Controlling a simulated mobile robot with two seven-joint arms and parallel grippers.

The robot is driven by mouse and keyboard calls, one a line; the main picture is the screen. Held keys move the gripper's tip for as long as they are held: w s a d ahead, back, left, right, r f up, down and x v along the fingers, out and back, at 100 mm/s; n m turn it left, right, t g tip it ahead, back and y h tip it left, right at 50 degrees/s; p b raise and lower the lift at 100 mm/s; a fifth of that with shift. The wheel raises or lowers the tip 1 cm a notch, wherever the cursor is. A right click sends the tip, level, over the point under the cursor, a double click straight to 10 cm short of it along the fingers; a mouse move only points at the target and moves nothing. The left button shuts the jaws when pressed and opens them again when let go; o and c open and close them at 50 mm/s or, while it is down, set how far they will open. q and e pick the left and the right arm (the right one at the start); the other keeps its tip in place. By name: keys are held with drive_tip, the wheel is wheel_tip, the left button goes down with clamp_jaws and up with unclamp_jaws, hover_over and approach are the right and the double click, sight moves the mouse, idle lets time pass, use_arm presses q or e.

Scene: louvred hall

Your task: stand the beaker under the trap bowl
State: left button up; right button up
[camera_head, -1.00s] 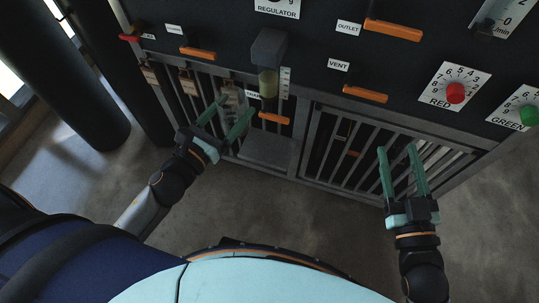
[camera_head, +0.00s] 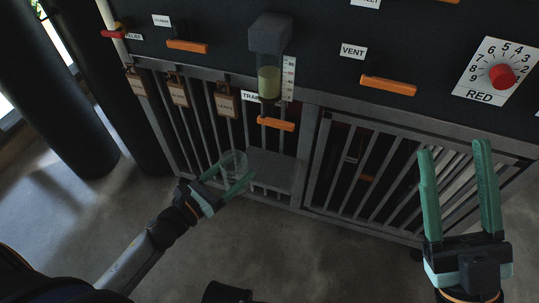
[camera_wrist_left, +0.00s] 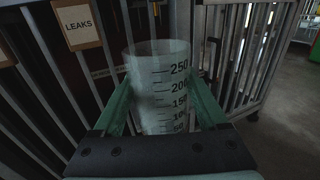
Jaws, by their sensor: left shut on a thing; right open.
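The beaker (camera_head: 234,163) is clear, with black graduations that show in the left wrist view (camera_wrist_left: 160,90). My left gripper (camera_head: 226,180) is shut on it and holds it upright, just left of a small grey shelf (camera_head: 272,170). The trap bowl (camera_head: 269,82), a clear cylinder with yellowish liquid under a dark block, hangs from the panel above the shelf, beside a scale and a partly hidden "TRA…" label. The orange trap handle (camera_head: 275,124) is just below the bowl. My right gripper (camera_head: 456,190) is open and empty in front of the right grille.
Barred grilles (camera_head: 375,170) flank the shelf. Brown tags (camera_head: 227,103) hang on the left bars. Orange handles, including the vent handle (camera_head: 388,86), and a red dial (camera_head: 501,77) stick out of the panel. A dark column stands at left. The floor in front is clear.

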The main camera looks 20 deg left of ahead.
use_arm(q)
drive_tip(key=b+x, duration=0.1)
drive_tip(key=x, duration=1.1)
drive_tip(key=shift+w+b, duration=0.15)
drive_tip(key=shift+b, duration=0.25)
wheel_tip(320, 180, down, 4)
drive_tip(key=shift+w+d+r+b, duration=0.1)
drive_tip(key=shift+b, duration=1.1)
drive_tip(key=shift+r, duration=0.1)
use_arm(e)
drive_tip(key=f, duration=0.5)
drive_tip(key=shift+w+a, duration=0.2)
drive_tip(key=shift+a, duration=0.15)
use_arm(q)
drive_tip(key=o, duration=1.4)
